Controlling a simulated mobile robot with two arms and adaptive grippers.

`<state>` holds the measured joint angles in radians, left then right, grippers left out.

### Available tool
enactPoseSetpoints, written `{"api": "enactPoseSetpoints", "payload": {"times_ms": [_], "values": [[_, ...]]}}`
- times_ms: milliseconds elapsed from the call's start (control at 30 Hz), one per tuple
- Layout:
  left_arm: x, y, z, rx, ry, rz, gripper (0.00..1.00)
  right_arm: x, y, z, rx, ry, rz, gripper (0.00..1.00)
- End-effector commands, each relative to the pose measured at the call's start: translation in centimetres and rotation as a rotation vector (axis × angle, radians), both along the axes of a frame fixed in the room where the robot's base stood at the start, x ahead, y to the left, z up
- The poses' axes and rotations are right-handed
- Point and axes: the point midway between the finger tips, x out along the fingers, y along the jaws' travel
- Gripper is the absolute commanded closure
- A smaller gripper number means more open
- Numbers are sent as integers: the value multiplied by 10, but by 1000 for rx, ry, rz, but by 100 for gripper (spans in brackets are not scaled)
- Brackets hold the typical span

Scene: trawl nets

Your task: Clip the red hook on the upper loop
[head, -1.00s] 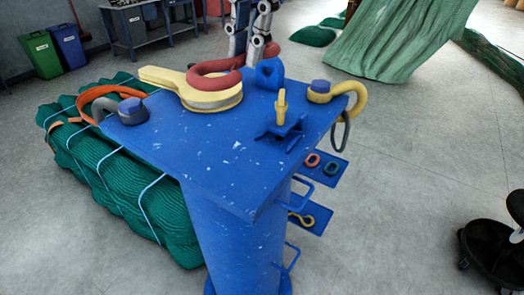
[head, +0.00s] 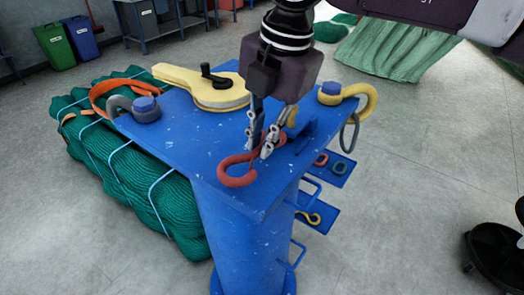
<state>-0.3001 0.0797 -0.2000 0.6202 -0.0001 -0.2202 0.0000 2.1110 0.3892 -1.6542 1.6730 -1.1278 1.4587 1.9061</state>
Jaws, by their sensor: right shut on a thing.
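The red hook (head: 232,181) is a curved, S-like piece in the head view, near the front of the blue post's top plate (head: 185,130). My right gripper (head: 260,146) reaches down from the upper right and is shut on the hook's middle. The fingers cover part of the hook. I cannot tell whether the hook touches the plate. A grey ring (head: 345,137) hangs below a yellow hook (head: 352,92) at the plate's right corner. An orange strap loop (head: 97,95) lies by a grey shackle (head: 118,103) at left. I cannot tell which is the upper loop. My left gripper is not in view.
A yellow lever piece (head: 190,78) with a black handle lies on the plate's back. Small blue shelves (head: 340,170) with rings stick out at right. A green net bundle (head: 120,170) lies at left. The floor at right is mostly clear.

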Motion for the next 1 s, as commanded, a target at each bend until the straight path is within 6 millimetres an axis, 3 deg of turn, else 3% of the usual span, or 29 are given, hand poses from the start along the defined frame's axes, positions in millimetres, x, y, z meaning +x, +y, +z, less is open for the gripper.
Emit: {"api": "enactPoseSetpoints", "payload": {"times_ms": [300,733,767,900,1000], "values": [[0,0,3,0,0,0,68,-1,0,-36,3,2,1,100],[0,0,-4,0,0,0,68,0,0,-41,2,0,0,100],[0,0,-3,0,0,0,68,-1,0,-41,0,1,0,87],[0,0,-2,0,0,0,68,-1,0,-41,0,1,0,72],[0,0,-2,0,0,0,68,-1,0,-41,0,1,0,72]]}}
